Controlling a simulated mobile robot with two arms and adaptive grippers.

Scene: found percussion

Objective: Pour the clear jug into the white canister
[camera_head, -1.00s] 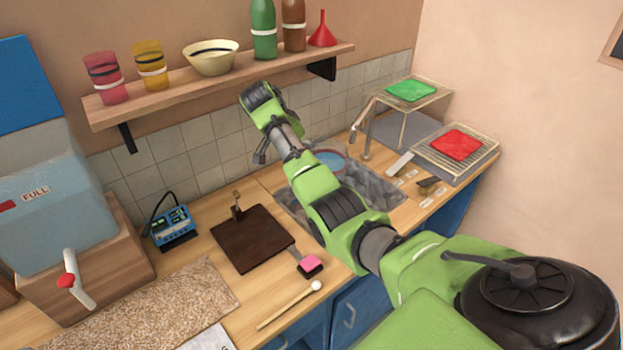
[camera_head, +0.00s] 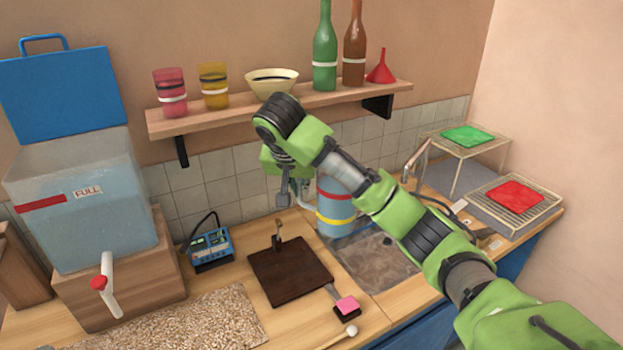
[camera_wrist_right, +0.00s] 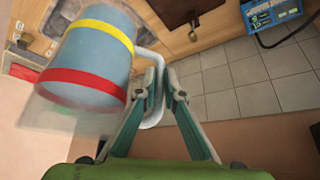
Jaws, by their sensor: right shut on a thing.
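The clear jug (camera_head: 336,207), bluish inside with a red band above a yellow band, hangs about upright over the sink. Part of its top is hidden behind my right arm. My right gripper (camera_head: 291,196) is at the jug's left side. In the right wrist view, my right gripper's fingers (camera_wrist_right: 160,88) are shut on the pale handle of the jug (camera_wrist_right: 92,62). I cannot pick out the white canister in either view. My left gripper is not in view.
The grey sink (camera_head: 375,268) lies below the jug. A dark board (camera_head: 290,272) and a blue meter (camera_head: 210,249) are on the counter to the left. A tank marked FULL (camera_head: 90,225) stands far left. The wall shelf (camera_head: 230,112) holds cups, a bowl and bottles.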

